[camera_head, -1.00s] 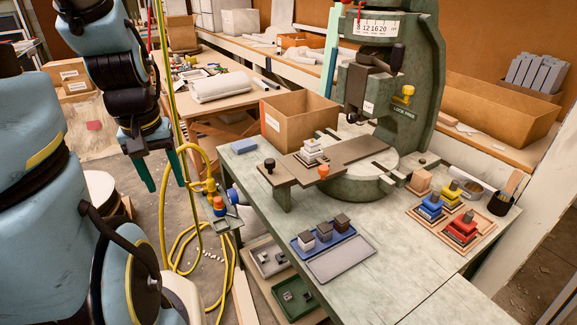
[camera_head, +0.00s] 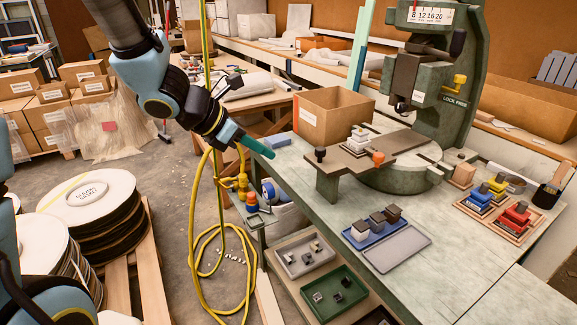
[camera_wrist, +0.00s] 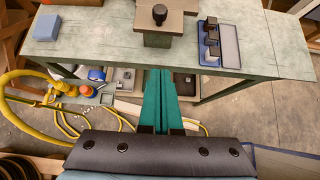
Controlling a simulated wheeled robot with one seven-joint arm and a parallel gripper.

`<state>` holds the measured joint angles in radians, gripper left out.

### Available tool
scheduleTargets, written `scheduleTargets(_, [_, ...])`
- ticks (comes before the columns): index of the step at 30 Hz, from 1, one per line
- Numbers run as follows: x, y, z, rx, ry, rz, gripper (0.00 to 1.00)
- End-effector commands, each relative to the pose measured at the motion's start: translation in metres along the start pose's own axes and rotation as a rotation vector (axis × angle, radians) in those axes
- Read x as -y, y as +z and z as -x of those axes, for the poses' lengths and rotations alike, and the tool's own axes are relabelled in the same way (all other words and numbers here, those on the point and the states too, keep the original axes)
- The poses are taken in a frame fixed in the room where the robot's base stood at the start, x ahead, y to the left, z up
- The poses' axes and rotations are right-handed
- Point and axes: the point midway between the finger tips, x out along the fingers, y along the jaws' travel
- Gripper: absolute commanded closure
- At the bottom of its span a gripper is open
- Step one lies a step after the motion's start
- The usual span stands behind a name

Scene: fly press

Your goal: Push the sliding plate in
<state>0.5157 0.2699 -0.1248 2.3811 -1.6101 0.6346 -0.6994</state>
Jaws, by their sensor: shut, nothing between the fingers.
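The sliding plate (camera_head: 397,143) is a flat brown-grey plate on the fly press (camera_head: 429,75). Its near end sticks out over the green bench toward the lower left. It carries a black knob (camera_head: 320,154), an orange knob (camera_head: 378,157) and a small stack of pale and dark blocks (camera_head: 358,139). In the wrist view the plate's near end (camera_wrist: 168,24) and the black knob (camera_wrist: 160,13) are at the top centre. My gripper (camera_head: 270,154) is shut and empty, with teal fingers pointing at the bench. It is left of the knob and apart from the plate. The fingers also show in the wrist view (camera_wrist: 160,75).
A cardboard box (camera_head: 330,117) stands on the bench behind the plate. A blue tray with dark blocks (camera_head: 366,238) and a grey tray (camera_head: 398,249) lie in front. A yellow hose (camera_head: 197,265) hangs left of the bench. Bare bench top lies at the front right.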

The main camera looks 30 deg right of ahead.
Motion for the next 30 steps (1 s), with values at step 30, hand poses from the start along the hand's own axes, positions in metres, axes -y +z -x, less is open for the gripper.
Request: scheduleTargets(30, [0.0, 0.027, -0.126, -0.002, 0.0, -0.004, 1.0])
